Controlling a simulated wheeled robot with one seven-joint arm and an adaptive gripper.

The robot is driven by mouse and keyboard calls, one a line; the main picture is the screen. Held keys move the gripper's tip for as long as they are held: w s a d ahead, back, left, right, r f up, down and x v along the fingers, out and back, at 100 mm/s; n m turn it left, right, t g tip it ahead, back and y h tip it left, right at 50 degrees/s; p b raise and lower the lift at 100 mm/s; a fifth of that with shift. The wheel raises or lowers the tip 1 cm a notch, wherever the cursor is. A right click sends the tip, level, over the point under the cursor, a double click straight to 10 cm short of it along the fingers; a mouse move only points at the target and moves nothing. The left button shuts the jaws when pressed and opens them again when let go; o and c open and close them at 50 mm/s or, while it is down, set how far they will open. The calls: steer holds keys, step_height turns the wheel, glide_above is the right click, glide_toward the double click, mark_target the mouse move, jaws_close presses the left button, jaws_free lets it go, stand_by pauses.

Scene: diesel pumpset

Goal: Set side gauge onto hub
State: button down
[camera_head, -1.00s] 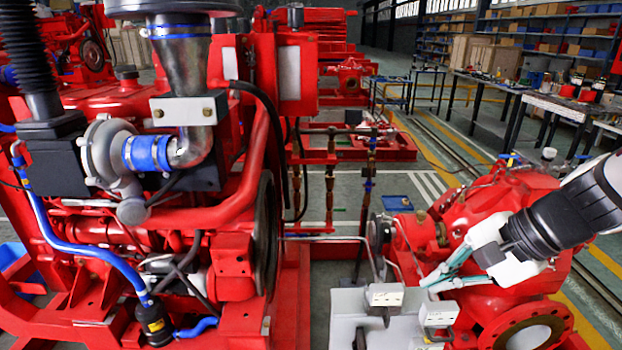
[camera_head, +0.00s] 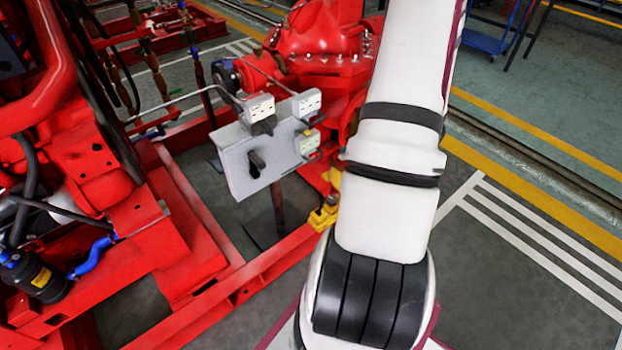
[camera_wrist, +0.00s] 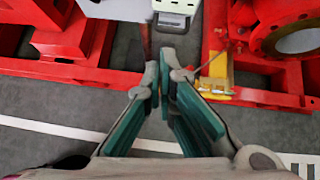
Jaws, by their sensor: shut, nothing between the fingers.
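Small white boxes with dark markings sit at a grey upright panel (camera_head: 235,160): one at its top edge (camera_head: 260,107), one at its upper right corner (camera_head: 305,103) and one lower on the right side (camera_head: 307,143). I cannot tell for sure which is the side gauge. A dark round hub-like part (camera_head: 224,76) shows at the left end of the red pump (camera_head: 325,35). My gripper (camera_wrist: 166,62) is shut and empty in the wrist view, below one white box (camera_wrist: 176,6) and apart from it. In the head view my arm hides it.
A red base frame (camera_head: 245,288) runs along the floor below the panel. The red engine (camera_head: 75,150) stands at left. A yellow part (camera_head: 323,215) sits on the frame. A red flange (camera_wrist: 300,38) is right of my gripper. Open floor lies right.

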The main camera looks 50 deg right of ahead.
steer(key=s+f, duration=0.1)
steer(key=s+f+m, duration=0.1)
steer(key=shift+d+f+h, duration=0.1)
steer(key=shift+f+h, duration=0.2)
steer(key=w+r+b+x, duration=0.1)
steer(key=b+x, duration=0.2)
steer(key=x, duration=1)
steer(key=shift+w+d, duration=0.2)
steer(key=shift+w, duration=0.05)
